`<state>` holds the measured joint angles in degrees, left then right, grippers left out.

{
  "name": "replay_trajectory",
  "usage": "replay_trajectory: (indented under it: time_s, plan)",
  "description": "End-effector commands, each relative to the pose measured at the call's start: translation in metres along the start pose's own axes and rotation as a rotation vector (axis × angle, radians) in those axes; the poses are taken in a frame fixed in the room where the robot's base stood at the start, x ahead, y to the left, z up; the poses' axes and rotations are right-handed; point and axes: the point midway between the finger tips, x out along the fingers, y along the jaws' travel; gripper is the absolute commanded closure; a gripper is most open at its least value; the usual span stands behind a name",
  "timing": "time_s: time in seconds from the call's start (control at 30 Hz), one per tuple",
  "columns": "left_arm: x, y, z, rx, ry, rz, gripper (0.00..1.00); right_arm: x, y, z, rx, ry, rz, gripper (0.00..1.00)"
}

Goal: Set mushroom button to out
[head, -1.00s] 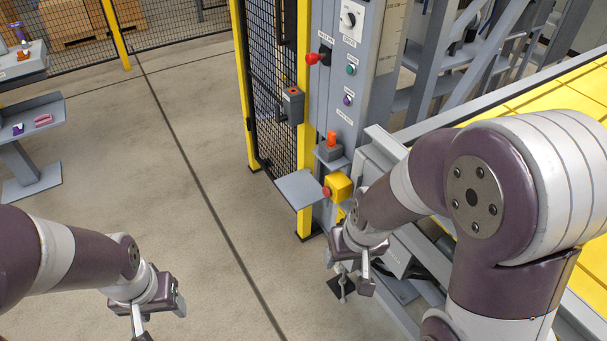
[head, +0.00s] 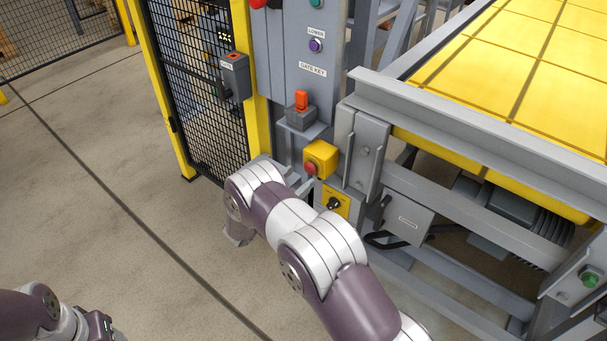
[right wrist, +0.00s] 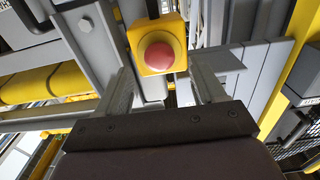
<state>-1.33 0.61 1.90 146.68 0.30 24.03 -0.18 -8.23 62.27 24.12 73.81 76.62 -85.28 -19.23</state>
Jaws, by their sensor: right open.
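The mushroom button (head: 311,168) is a red dome on a yellow box (head: 322,158) at the lower end of the grey control column. In the right wrist view the red button (right wrist: 160,54) faces me, ahead of the fingers and roughly centred between them. My right gripper (right wrist: 162,72) is open and empty, with a finger on either side of the view of the button; I cannot tell whether either touches it. In the head view my right forearm and wrist hide most of that gripper. My left gripper body (head: 97,325) is at the bottom left, its fingers cut off.
A grey box with an orange key (head: 302,101) sits just above the button. A yellow panel with a black rotary switch (head: 334,203) is below it. A purple button (head: 316,46) is higher up. A mesh fence (head: 200,80) stands left; the yellow-topped lifter (head: 480,75) fills the right.

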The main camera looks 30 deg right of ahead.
Motion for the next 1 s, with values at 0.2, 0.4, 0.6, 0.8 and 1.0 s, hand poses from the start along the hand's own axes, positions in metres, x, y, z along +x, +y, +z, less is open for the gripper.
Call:
replay_trajectory:
  time_s: [0.2, 0.4, 0.6, 0.8, 1.0]
  plan:
    - [-0.001, 0.0, 0.0, 0.0, 0.0, 0.0, 0.41, 0.03, 0.0, 0.0, 0.0, 0.0, 0.0, 0.31]
    - [-0.001, 0.0, 0.0, 0.0, 0.0, 0.0, 0.41, 0.033, 0.0, 0.0, 0.0, 0.0, -0.001, 0.31]
    - [-0.001, 0.0, 0.0, 0.0, 0.0, 0.0, 0.41, 0.033, 0.0, 0.0, 0.0, -0.001, -0.002, 0.64]
    - [-0.001, 0.0, 0.0, 0.0, 0.0, 0.0, 0.41, 0.033, 0.0, 0.0, 0.0, -0.001, -0.002, 1.0]
    - [0.001, 0.0, 0.0, 0.0, 0.0, 0.0, 0.41, 0.02, -0.001, 0.001, -0.001, -0.002, -0.004, 1.0]
